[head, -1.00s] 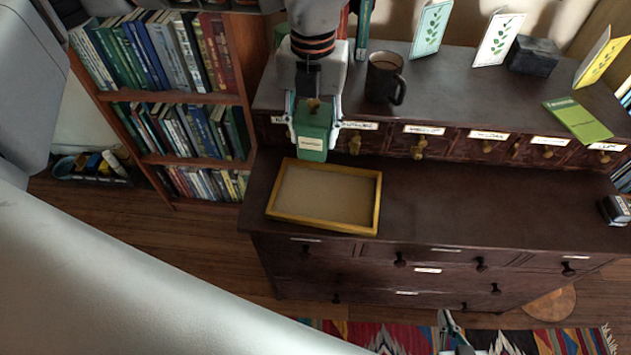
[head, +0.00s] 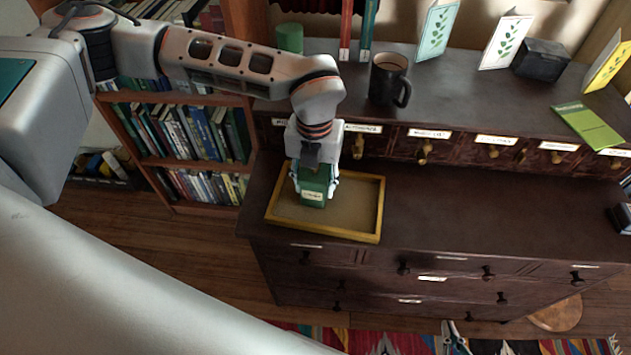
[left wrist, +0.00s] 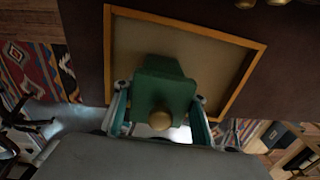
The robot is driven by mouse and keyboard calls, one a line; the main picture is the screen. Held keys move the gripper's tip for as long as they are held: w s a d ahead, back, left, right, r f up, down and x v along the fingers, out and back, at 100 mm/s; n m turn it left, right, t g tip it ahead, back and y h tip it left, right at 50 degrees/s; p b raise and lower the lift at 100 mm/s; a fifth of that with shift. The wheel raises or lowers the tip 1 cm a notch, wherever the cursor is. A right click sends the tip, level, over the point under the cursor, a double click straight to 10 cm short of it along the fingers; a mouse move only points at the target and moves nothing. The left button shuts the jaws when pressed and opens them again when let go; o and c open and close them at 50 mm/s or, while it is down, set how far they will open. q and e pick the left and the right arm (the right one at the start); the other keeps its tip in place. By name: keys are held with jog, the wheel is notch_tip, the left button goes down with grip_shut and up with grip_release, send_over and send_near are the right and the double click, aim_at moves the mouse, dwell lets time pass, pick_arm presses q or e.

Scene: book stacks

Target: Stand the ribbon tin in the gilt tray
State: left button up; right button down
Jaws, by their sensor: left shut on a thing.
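The ribbon tin (head: 314,197), a green box with a pale label on its front, is held upright in my left gripper (head: 315,186). The gripper's fingers are shut on its two sides. The tin is over the left part of the gilt tray (head: 379,210), inside the rim as the head view shows it. I cannot tell whether its base touches the tray floor. In the left wrist view the tin (left wrist: 165,88) shows with a brass knob, in front of the tray's rim (left wrist: 185,23). My right gripper (head: 455,340) shows only in part at the bottom edge.
The tray lies on a dark cabinet top (head: 480,205), clear to its right. Behind it rises a row of small labelled drawers (head: 425,150) with knobs. A dark mug (head: 385,80), a green cylinder (head: 289,38) and standing cards are on the upper shelf.

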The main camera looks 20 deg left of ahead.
dwell(0.3)
pick_arm(q)
jog(key=o, duration=1.2)
jog(key=shift+f, duration=0.1)
jog(key=shift+c, duration=0.2)
notch_tip(320, 180, up, 12)
jog(key=shift+r+p, duration=0.2)
jog(key=shift+p, duration=0.55)
